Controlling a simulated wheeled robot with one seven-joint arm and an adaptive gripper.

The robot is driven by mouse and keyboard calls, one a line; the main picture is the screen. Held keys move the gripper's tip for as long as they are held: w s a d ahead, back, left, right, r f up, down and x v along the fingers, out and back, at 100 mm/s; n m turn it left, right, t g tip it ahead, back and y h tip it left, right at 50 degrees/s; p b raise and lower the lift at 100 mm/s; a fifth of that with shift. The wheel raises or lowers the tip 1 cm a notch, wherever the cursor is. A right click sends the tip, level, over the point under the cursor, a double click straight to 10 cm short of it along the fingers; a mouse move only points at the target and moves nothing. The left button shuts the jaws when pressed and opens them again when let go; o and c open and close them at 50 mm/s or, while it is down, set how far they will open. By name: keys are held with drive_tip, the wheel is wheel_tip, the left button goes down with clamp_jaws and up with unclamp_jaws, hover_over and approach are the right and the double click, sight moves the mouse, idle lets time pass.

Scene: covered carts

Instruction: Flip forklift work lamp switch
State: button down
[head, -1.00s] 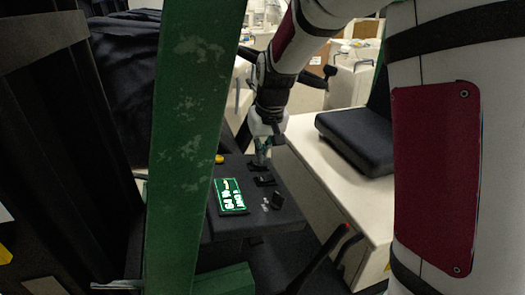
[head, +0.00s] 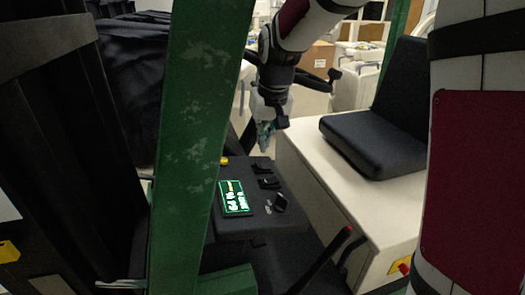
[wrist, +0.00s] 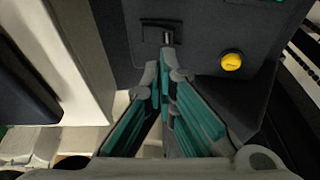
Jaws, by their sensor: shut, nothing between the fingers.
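A dark control panel (head: 250,225) carries two black rocker switches: a far one (head: 261,168) and a nearer one (head: 269,183). I cannot read which is marked for the work lamp. My gripper (head: 265,149) is shut and empty, pointing down just above the panel's far edge, apart from the far switch. In the wrist view, my teal-padded fingers (wrist: 165,76) point at a black switch with a light grey lever (wrist: 166,37), just beyond the fingertips. Whether they touch it is hard to tell there.
The panel also holds a lit green display (head: 234,198), a black knob (head: 280,202) and a yellow button (head: 224,161), seen too in the wrist view (wrist: 231,61). A green post (head: 190,130) stands left, a black seat (head: 375,147) right, a red-tipped lever (head: 325,255) in front.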

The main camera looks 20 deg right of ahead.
drive_tip(key=v, duration=0.6)
drive_tip(key=shift+r, duration=0.25)
drive_tip(key=shift+s, duration=0.1)
drive_tip(key=s+f+t+b, duration=0.1)
drive_tip(key=s+t, duration=0.1)
drive_tip(key=s, duration=2.2)
drive_tip(key=shift+d+f+b, duration=0.25)
drive_tip(key=shift+f+b, duration=0.1)
drive_tip(key=shift+f, duration=0.05)
